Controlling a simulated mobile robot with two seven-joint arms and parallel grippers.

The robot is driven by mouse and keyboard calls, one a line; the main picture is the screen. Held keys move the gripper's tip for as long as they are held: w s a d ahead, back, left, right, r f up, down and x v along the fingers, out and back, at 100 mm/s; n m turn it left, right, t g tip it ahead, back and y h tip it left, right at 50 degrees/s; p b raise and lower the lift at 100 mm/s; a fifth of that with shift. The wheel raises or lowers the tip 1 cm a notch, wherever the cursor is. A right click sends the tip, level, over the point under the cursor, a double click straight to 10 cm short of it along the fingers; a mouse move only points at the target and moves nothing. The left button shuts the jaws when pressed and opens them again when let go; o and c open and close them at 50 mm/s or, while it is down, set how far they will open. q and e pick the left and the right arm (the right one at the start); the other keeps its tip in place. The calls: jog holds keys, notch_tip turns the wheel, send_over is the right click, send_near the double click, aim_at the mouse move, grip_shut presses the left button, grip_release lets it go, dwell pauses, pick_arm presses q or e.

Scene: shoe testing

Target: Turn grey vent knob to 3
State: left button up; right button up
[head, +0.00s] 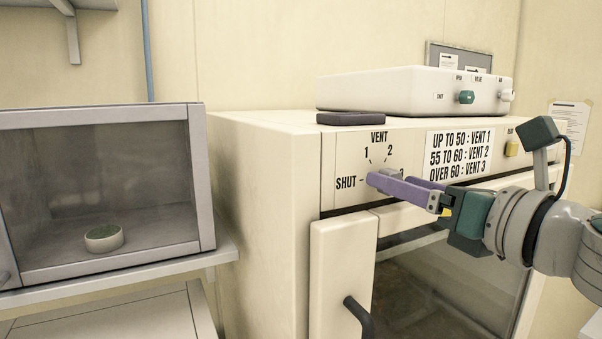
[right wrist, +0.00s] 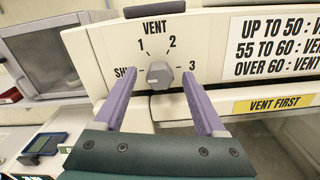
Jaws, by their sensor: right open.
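The grey vent knob (right wrist: 159,75) sits on the cream oven panel, ringed by the marks SHUT, 1, 2 and 3. I cannot clearly tell which mark it points at. My right gripper (right wrist: 161,79) is open, its two purple fingers reaching toward the panel on either side of the knob. Gaps show between the knob and both fingers in the right wrist view. In the head view my right gripper (head: 383,178) comes in from the right and largely covers the knob and the 3 mark. My left gripper is out of view.
A sign (head: 460,155) gives the vent settings by range, with "over 60: vent 3". A yellow knob (head: 511,148) is right of it. A white control box (head: 415,90) and a dark flat block (head: 351,118) rest on top. The oven door handle (head: 358,316) sticks out below.

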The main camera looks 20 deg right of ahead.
grip_shut()
dwell(0.7)
